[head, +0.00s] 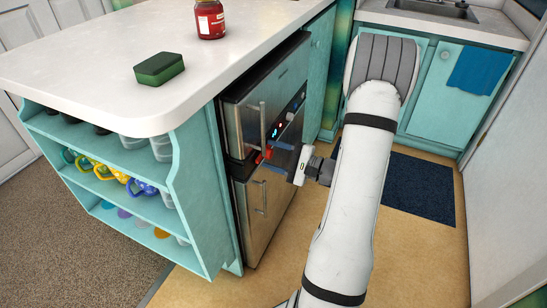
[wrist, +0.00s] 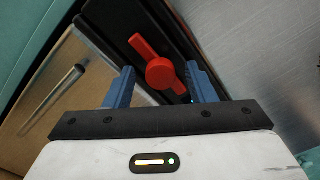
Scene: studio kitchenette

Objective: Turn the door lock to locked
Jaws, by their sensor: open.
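The door lock is a red turn piece (wrist: 160,73) with a round hub, on a black strip of the dark-and-steel appliance. In the wrist view its longer arm points up and left, and a shorter end shows at lower right. It also shows in the head view as a small red shape (head: 265,154) between the upper and lower doors. My gripper (wrist: 161,68) is open, with one blue finger on each side of the red hub; I cannot tell whether either finger touches it. In the head view my gripper (head: 284,163) is right beside the lock, and its fingers are hard to make out.
The upper door handle (head: 263,126) and lower door handle (head: 261,197) stand out near the lock. The counter (head: 90,75) overhangs at left, bearing a green sponge (head: 159,68) and a red jar (head: 210,19). Open floor (head: 285,250) lies in front of the appliance.

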